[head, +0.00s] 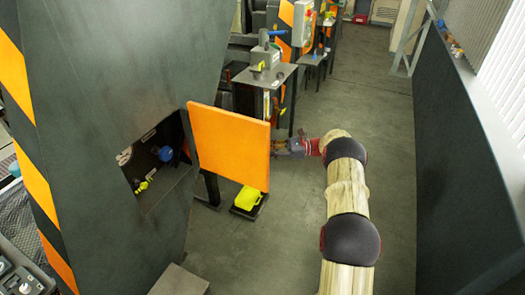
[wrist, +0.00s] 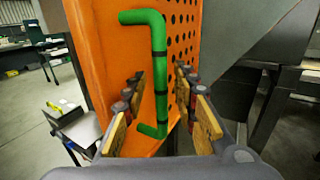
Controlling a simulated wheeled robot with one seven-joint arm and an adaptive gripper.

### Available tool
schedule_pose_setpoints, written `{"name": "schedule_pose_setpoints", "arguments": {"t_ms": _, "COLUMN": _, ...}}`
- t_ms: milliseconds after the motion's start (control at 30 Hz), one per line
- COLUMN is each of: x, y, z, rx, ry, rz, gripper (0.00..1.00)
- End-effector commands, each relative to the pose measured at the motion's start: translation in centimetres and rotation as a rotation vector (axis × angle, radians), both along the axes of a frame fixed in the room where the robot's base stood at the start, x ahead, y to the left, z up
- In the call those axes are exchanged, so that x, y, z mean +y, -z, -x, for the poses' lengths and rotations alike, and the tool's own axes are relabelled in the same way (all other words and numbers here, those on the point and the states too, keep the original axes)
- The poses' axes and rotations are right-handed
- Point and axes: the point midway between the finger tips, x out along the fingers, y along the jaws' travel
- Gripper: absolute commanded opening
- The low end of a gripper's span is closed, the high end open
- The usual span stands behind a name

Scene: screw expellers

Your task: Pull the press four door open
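The orange press door (head: 232,148) stands swung out from the dark press (head: 110,90), with its opening uncovered to the left. In the wrist view the orange door (wrist: 95,60) carries a green bar handle (wrist: 159,65). My gripper (wrist: 160,110) is open. Its two fingers with tan pads stand on either side of the lower part of the handle, with visible gaps. In the head view my gripper (head: 288,147) is at the door's right edge, and its fingertips are hidden behind the door.
Inside the opening (head: 150,165) are blue and yellow parts. A yellow object (head: 248,198) is low below the door. A grey machine table (head: 265,75) stands behind it. A dark wall (head: 455,150) runs along the right. The floor (head: 370,80) between is clear.

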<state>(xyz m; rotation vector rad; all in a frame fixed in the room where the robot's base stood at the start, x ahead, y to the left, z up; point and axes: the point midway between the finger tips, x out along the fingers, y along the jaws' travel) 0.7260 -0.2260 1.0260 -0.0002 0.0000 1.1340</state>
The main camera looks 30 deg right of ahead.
Motion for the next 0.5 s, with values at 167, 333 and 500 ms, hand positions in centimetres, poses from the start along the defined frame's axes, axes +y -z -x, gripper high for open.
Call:
{"name": "schedule_pose_setpoints", "arguments": {"t_ms": 167, "x": -0.3, "y": 0.0, "z": 0.1, "rx": -0.001, "ry": 0.001, "rz": 0.000, "gripper": 0.28}}
{"name": "schedule_pose_setpoints", "arguments": {"t_ms": 333, "x": -2.4, "y": -0.1, "z": 1.1, "rx": -0.002, "ry": 0.003, "rz": 0.000, "gripper": 0.28}}
{"name": "schedule_pose_setpoints", "arguments": {"t_ms": 500, "x": -5.6, "y": 0.1, "z": 2.5, "rx": -0.001, "ry": 0.004, "rz": 0.000, "gripper": 0.28}}
